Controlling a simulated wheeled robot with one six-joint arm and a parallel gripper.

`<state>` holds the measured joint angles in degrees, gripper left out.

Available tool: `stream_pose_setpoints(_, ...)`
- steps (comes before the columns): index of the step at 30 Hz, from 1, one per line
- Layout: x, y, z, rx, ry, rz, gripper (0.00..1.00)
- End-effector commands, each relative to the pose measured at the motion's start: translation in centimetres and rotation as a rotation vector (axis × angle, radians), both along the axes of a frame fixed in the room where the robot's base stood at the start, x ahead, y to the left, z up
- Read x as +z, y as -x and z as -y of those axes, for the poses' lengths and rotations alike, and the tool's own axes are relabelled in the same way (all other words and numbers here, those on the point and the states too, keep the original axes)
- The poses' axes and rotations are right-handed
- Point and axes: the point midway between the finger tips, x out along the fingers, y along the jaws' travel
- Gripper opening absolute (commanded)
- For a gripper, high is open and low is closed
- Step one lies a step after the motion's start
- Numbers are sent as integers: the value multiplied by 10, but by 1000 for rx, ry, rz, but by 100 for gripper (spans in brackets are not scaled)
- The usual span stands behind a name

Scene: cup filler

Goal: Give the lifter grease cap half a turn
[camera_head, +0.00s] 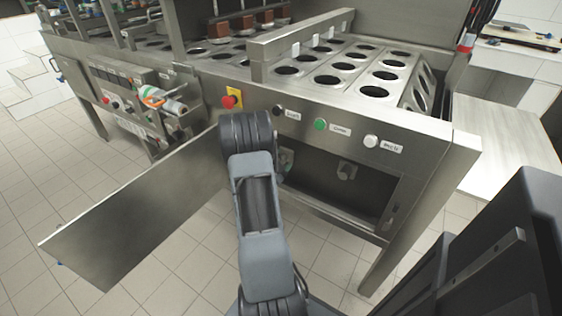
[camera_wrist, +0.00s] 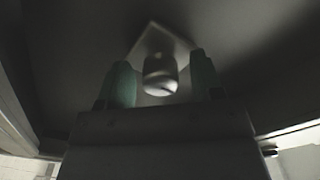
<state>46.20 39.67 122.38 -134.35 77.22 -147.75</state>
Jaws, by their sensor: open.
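In the wrist view, a small pale rounded cap (camera_wrist: 160,76) sits on a light angular bracket (camera_wrist: 172,42) in a dark space. My gripper (camera_wrist: 162,84) has its two green fingers apart, one on each side of the cap in the picture. I cannot tell whether the fingertips reach around it, and no contact shows. In the head view my arm goes into the open lower compartment (camera_head: 335,190) of the machine, and my gripper is mostly hidden behind the arm and the front panel. A round fitting (camera_head: 346,171) shows inside that compartment; no label is readable there.
A flat metal door (camera_head: 130,222) stands open left of my arm. Above the compartment are a red stop button (camera_head: 230,101), a black, a green (camera_head: 320,125) and a white button. The compartment's edge and machine leg (camera_head: 408,225) bound the right side. Tiled floor is clear.

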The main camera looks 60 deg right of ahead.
Motion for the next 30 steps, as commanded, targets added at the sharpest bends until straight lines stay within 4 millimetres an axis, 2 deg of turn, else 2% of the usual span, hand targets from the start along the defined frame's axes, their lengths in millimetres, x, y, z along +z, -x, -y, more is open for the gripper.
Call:
stream_pose_setpoints(4,0,0,0,0,0,0,58)
stream_pose_setpoints(19,0,0,0,0,0,0,11)
stream_pose_setpoints(30,1,0,0,0,1,88,11)
